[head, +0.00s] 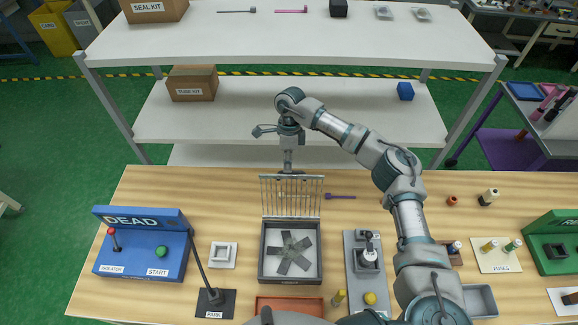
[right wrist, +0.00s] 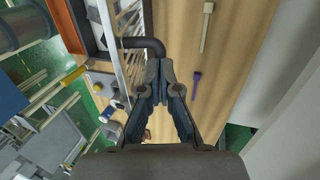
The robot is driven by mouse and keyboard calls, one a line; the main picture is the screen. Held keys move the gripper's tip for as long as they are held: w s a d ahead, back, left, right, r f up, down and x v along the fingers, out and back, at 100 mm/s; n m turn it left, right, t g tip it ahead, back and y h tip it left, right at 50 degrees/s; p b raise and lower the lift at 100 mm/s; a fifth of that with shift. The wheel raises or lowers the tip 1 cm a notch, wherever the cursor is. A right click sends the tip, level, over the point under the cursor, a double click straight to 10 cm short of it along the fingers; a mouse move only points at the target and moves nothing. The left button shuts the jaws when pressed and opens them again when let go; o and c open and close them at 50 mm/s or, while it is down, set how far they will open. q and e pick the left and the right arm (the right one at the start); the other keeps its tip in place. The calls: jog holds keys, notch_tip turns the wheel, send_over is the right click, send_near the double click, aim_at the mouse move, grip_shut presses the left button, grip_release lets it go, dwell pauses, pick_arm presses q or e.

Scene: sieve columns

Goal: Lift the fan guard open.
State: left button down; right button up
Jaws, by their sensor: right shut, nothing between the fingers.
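The fan guard (head: 291,196) is a pale barred grille that stands upright at the back edge of the dark fan box (head: 264,262). The grey fan (head: 291,253) lies exposed in the box. My right gripper (head: 288,172) points down just behind the guard's top edge, shut and empty. In the right wrist view its fingertips (right wrist: 160,66) are together beside a dark bent bar (right wrist: 148,42), close to the guard's bars (right wrist: 129,45). Whether they touch the bar or guard is unclear. My left gripper is not in view.
A purple tool (head: 340,197) lies right of the guard. A blue DEAD panel (head: 142,265) and a PARK stand (head: 215,303) are left of the box. A grey fixture plate (head: 353,288) stands close on its right. Shelving (head: 245,125) rises behind the bench.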

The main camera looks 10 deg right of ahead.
jog(key=o, duration=0.4)
jog(key=x, duration=0.4)
jog(key=shift+w+d, duration=0.1)
jog(key=shift+d, duration=0.2)
jog(key=shift+o, duration=1.1)
jog(key=shift+w+f, duration=0.1)
jog(key=shift+w, duration=0.05)
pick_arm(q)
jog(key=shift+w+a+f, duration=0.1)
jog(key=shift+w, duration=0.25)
pick_arm(e)
jog(key=w+v, duration=0.1)
jog(key=v, duration=1.1)
jog(key=shift+w, duration=0.2)
jog(key=shift+a, duration=0.1)
